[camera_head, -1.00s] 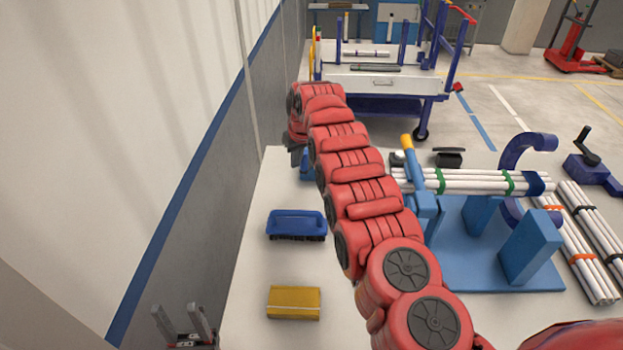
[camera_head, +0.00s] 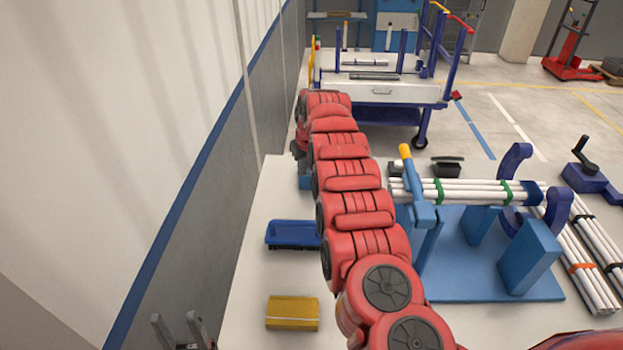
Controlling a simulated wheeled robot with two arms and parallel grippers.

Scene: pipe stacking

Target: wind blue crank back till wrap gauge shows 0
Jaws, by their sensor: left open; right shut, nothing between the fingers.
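A light blue crank arm with a yellow grip (camera_head: 405,152) stands at the left end of a bundle of white pipes (camera_head: 465,190) on a blue stand (camera_head: 480,270). An indigo C-shaped ring (camera_head: 514,165) sits around the bundle's right part. I cannot make out a wrap gauge. My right arm crosses the middle, and its gripper (camera_head: 299,151) is a small dark shape beyond the wrist, mostly hidden, shut and left of the crank. My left gripper (camera_head: 183,332) is open and empty at the bottom left, away from the crank.
Strapped pipe bundles (camera_head: 585,265) and an indigo device with a black handle (camera_head: 588,178) are at right. A cart (camera_head: 385,95) stands behind. A wall is at left.

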